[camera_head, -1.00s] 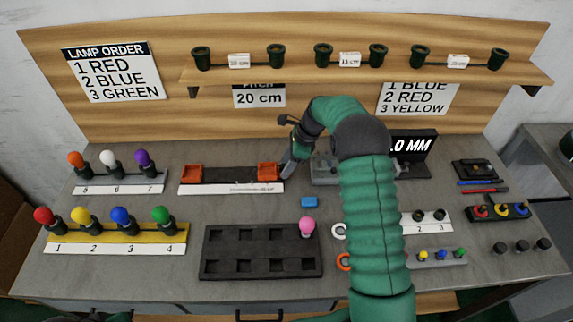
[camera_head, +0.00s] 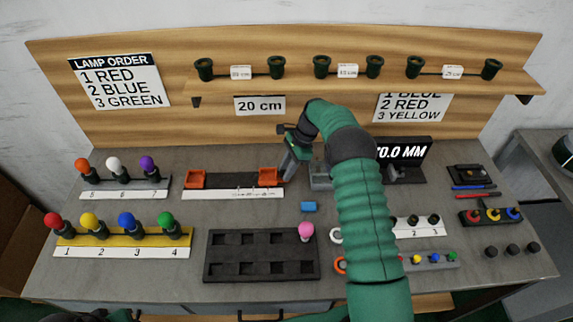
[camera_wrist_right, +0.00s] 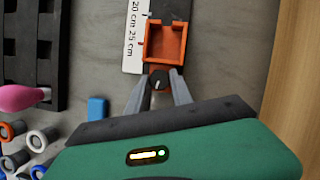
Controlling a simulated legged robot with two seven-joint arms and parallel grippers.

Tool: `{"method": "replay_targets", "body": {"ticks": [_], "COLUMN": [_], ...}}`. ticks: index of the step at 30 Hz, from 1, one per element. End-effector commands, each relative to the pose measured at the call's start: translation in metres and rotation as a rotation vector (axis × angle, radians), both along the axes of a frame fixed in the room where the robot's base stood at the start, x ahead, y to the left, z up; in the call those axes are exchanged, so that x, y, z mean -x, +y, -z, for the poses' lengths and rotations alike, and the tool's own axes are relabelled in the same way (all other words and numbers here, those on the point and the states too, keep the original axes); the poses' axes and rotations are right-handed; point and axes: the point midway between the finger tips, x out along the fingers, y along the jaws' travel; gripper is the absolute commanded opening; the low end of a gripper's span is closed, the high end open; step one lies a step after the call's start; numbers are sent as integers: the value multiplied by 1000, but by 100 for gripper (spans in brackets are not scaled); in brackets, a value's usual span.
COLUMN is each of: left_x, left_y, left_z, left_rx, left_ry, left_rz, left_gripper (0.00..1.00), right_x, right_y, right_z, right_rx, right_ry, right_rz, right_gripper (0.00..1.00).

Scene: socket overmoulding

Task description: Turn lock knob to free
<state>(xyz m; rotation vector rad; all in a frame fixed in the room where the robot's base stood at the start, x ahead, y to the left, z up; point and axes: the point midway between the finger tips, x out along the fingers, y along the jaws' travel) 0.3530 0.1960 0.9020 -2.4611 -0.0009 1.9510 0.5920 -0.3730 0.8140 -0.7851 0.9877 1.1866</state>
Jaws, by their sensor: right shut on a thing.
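The lock knob (camera_wrist_right: 159,79) is a small dark round knob with a light mark, seen in the right wrist view. It sits at the end of the fixture by an orange block (camera_wrist_right: 166,42). My right gripper (camera_wrist_right: 159,92) has its fingers on either side of the knob and is shut on it. In the head view the right gripper (camera_head: 287,172) is at the right end of the fixture, beside the right orange block (camera_head: 268,177), and the knob is hidden there. My left gripper does not show clearly; only dark parts appear at the bottom left edge.
The fixture's white scale strip (camera_head: 232,193) runs along its front. A blue block (camera_head: 309,206) lies just in front of the right gripper. A black tray (camera_head: 262,255) and a pink bulb (camera_head: 306,231) are nearer.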

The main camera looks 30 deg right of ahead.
Motion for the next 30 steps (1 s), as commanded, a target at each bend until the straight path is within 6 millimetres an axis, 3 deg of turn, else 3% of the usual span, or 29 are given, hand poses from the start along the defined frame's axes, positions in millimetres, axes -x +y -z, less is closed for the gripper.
{"method": "replay_targets", "body": {"ticks": [10,11,15,25,30], "left_x": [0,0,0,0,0], "left_y": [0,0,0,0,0], "left_z": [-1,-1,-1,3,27], "left_rx": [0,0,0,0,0], "left_ry": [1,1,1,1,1], "left_rz": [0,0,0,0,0], "left_gripper": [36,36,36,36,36], "right_x": [-3,-3,-2,-1,1], "right_y": [-2,-2,-2,-1,0], "right_z": [-1,-1,-1,1,7], "right_rx": [5,5,4,2,4], "right_ry": [-9,-9,-8,-5,-6], "right_rz": [-28,-28,-28,-5,166], "right_gripper": [0,31,49,49,49]}}
